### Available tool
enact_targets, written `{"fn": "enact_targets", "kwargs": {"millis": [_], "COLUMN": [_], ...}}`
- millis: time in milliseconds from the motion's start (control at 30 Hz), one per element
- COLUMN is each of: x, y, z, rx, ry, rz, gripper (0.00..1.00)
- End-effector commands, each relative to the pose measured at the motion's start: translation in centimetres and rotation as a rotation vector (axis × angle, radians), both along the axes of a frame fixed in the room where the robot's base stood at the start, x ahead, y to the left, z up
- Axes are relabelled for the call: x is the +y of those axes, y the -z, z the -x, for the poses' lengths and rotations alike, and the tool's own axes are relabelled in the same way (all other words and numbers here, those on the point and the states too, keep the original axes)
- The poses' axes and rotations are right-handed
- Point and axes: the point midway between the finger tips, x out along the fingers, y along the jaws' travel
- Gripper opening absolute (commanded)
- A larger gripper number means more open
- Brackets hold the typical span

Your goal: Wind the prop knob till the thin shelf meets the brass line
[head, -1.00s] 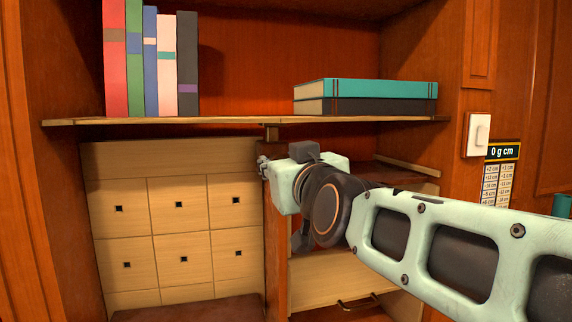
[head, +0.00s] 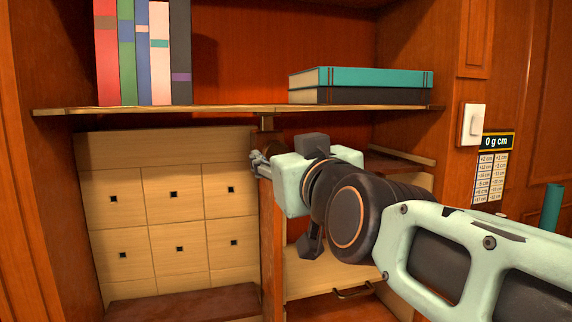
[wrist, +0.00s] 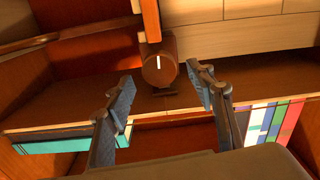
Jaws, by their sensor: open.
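The thin pale shelf (head: 210,109) spans the cabinet in the head view, with books on it. A short prop post (head: 267,123) stands under its middle. The round brown knob (wrist: 159,70) with a white mark shows in the wrist view, below the shelf's underside (wrist: 80,99), which appears upside down there. My gripper (wrist: 160,76) is open, its two fingers on either side of the knob in the picture; I see no contact. In the head view my gripper (head: 256,164) is under the shelf and hides most of the knob. I cannot make out the brass line.
Upright books (head: 145,55) stand at the shelf's left and two flat books (head: 360,86) lie at its right. Panelled drawers (head: 175,208) are below left. A white switch (head: 473,124) and a "0 g cm" chart (head: 491,170) are on the right side.

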Motion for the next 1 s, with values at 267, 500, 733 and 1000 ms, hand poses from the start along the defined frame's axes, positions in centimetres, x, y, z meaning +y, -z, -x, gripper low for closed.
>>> {"fn": "enact_targets", "kwargs": {"millis": [267,500,733,1000], "x": [-1.3,-1.9,-2.0,-2.1], "y": [0.0,0.0,0.1,0.4], "z": [4.3,6.5,7.1,7.1], "rx": [-0.001,0.000,0.001,0.009], "ry": [0.001,0.001,0.000,0.001], "rz": [0.000,0.000,0.000,0.002], "gripper": [0.50,0.50,0.50,0.50]}}
